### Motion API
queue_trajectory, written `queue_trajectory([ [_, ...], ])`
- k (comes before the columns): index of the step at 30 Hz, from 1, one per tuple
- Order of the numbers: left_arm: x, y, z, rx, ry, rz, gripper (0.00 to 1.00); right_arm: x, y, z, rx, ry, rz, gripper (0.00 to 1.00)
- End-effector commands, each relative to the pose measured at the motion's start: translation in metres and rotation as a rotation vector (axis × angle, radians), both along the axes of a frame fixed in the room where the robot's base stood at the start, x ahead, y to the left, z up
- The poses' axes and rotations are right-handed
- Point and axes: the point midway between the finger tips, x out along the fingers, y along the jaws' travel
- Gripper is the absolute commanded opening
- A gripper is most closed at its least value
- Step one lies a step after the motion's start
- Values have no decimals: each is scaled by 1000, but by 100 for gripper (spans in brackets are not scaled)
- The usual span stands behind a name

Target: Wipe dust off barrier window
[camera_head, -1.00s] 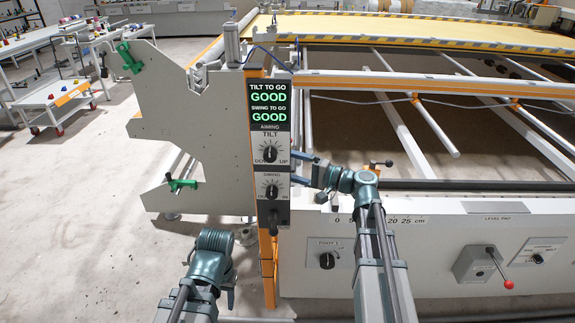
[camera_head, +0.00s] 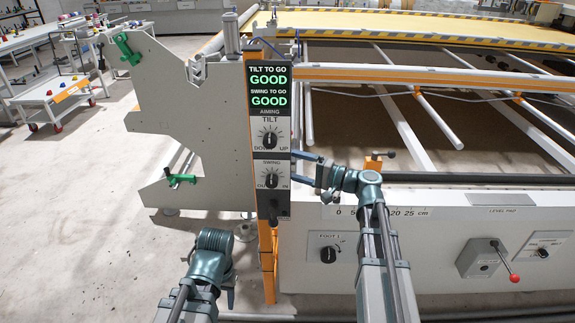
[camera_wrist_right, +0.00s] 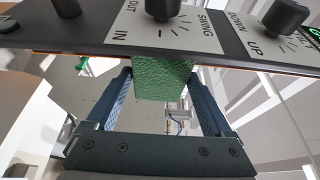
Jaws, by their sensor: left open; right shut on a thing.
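My right gripper (camera_head: 304,168) is at the right edge of the aiming panel (camera_head: 270,120), its fingers pointing left. In the right wrist view it is shut on a green textured block (camera_wrist_right: 163,78). The block is close to the panel's edge, near the SWING knob (camera_wrist_right: 163,8). Contact cannot be told. In the head view the panel hides the block. My left gripper (camera_head: 228,284) shows only as a small dark part beside its arm, low and left of the orange post (camera_head: 267,262). I cannot make out the barrier window or any dust.
The panel display reads GOOD for both tilt and swing. A grey plate (camera_head: 195,120) with green clamps stands left of it. The white frame beam (camera_head: 430,210) with knobs and a red-tipped lever (camera_head: 514,278) runs right. Open floor (camera_head: 80,220) lies left.

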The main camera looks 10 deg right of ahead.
Motion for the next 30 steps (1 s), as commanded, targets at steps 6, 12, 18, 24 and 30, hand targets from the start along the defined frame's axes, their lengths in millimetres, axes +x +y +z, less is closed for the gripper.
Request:
queue_trajectory([
  [6, 0, 0, 0, 0, 0, 0, 50, -5, -22, 0, 0, 0, -3, 42],
  [12, 0, 0, 0, 0, 0, 0, 50, -10, -40, 0, 0, 0, -4, 42],
  [18, 0, 0, 0, 0, 0, 0, 50, -14, -49, 0, 0, 0, -1, 42],
  [24, 0, 0, 0, 0, 0, 0, 50, -14, -49, 0, 0, 0, -1, 42],
  [30, 0, 0, 0, 0, 0, 0, 50, -14, -51, 0, 0, 0, -2, 42],
])
